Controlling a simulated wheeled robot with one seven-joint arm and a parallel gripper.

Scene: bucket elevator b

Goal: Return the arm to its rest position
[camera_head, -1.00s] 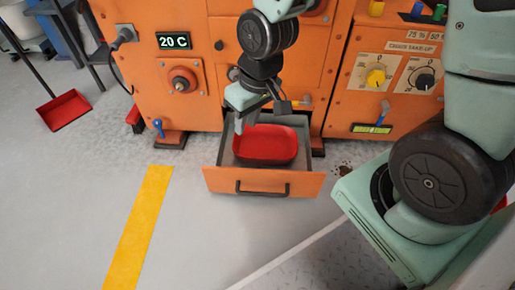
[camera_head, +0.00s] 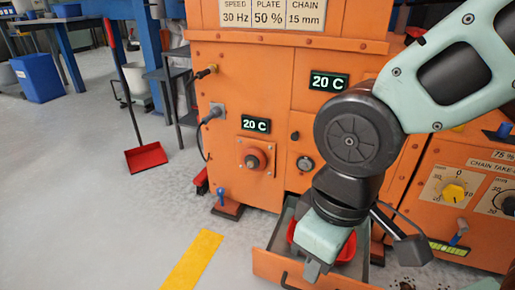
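My arm reaches in from the right in the head view, with its elbow and wrist links over the front of the orange machine. My gripper (camera_head: 318,262) points down and toward me, in front of and above the open drawer (camera_head: 318,274). Its fingers are seen from behind and above, so I cannot make out whether they are apart. A red tray (camera_head: 345,250) lies in the drawer and is largely hidden behind my gripper and wrist. I see nothing clearly held in the gripper.
The orange machine (camera_head: 240,95) fills the middle and right, with knobs, a lever (camera_head: 221,198) and displays. A red dustpan (camera_head: 146,158) stands at left. A blue bin (camera_head: 38,78) and benches are farther back. The floor around the yellow stripe (camera_head: 193,262) is clear.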

